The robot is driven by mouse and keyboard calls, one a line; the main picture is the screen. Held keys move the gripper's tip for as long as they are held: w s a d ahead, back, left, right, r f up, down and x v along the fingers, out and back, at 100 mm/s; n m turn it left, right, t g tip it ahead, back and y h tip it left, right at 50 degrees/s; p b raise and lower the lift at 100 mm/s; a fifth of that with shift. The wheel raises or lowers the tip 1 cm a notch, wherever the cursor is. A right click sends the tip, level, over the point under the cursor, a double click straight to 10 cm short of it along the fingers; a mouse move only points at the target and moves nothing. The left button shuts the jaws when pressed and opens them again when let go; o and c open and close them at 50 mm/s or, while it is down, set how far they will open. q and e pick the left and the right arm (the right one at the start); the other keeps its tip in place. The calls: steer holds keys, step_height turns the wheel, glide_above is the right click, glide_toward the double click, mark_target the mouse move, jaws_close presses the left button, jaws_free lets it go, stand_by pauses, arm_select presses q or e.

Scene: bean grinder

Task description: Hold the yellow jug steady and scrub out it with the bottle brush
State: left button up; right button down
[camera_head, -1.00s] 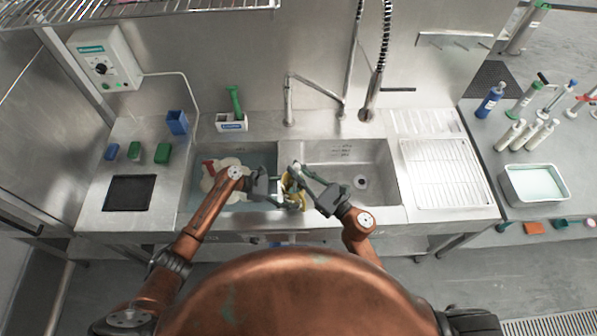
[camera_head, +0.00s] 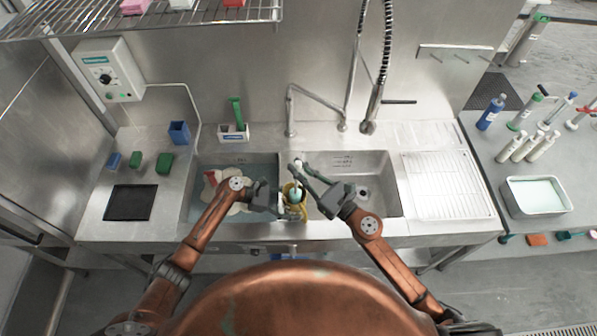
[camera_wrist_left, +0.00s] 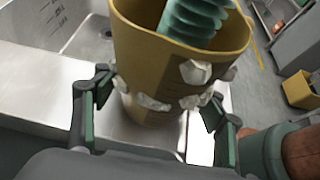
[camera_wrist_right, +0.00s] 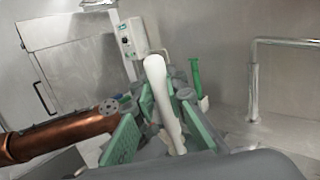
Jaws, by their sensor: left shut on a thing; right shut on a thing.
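The yellow jug (camera_head: 292,210) stands between the two sink basins. In the left wrist view the jug (camera_wrist_left: 150,70) is upright with an open top and pale lumps on its outer wall. My left gripper (camera_head: 275,205) is shut on it, one finger on each side. The bottle brush has a teal ribbed head (camera_wrist_left: 195,18) that enters the jug's mouth. Its white handle (camera_wrist_right: 160,95) is between the fingers of my right gripper (camera_wrist_right: 160,118), which is shut on it above the jug. The brush's lower end is hidden inside the jug.
The left basin holds water and pale dishes (camera_head: 215,188); the right basin (camera_head: 372,168) looks empty. A tall faucet (camera_head: 368,125) stands behind. A green-handled brush (camera_head: 237,115) stands in a caddy at the back.

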mark_target(298, 162)
steer(key=shift+a+r, duration=0.15)
steer(key=shift+r, duration=1.25)
steer(key=shift+s+r, duration=0.1)
steer(key=shift+r, duration=2.5)
arm_select(q)
steer(key=o, duration=0.9)
steer(key=shift+o, duration=0.2)
